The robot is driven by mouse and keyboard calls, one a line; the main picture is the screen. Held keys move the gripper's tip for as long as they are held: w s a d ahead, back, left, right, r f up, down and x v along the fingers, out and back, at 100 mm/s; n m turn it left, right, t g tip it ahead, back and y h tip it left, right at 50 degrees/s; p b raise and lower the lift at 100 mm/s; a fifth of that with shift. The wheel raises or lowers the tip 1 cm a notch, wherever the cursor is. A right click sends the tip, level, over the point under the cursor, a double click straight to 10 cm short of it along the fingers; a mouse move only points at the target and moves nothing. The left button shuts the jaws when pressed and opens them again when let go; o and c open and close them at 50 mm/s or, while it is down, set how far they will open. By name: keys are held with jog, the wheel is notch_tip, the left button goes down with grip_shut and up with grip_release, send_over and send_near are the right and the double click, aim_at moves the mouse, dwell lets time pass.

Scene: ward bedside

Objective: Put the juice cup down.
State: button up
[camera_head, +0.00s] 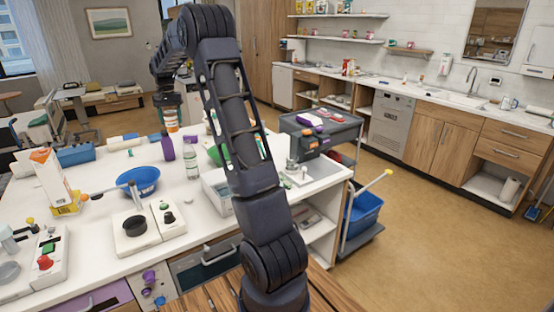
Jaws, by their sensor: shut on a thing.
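The juice cup (171,122), a small thing with orange and white bands, is at the lower end of my gripper (168,106). My gripper points down and is shut on the cup. It is over the far side of the white table (95,240), and the cup seems held above the top. A purple bottle (166,147) stands just below and in front of it in the picture, and a clear bottle with a green label (192,160) is to the right. The fingertips are small and dark, and how they touch the cup is hard to see.
A blue bowl (138,181), a carton (48,172) and a blue box (76,155) stand to the left on the table. A white device with a black knob (135,229) is in front. A dark cart (320,128) stands to the right. Bare tabletop shows near the front.

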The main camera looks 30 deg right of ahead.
jog(key=w+d+m, duration=0.2)
jog(key=d+m, duration=0.1)
jog(key=d, duration=2.4)
jog(key=s+d+m, duration=0.1)
jog(key=s+d, duration=0.3)
jog(key=d, duration=0.8)
jog(key=s+d+m, duration=0.1)
jog(key=s+d, duration=0.2)
jog(key=d, duration=0.9)
jog(key=shift+s+d+f, duration=0.1)
jog(key=shift+f, duration=6.4)
jog(key=shift+s+d+f, duration=0.1)
jog(key=shift+f, duration=6.35)
jog(key=shift+f, duration=0.1)
jog(key=o, duration=1.1)
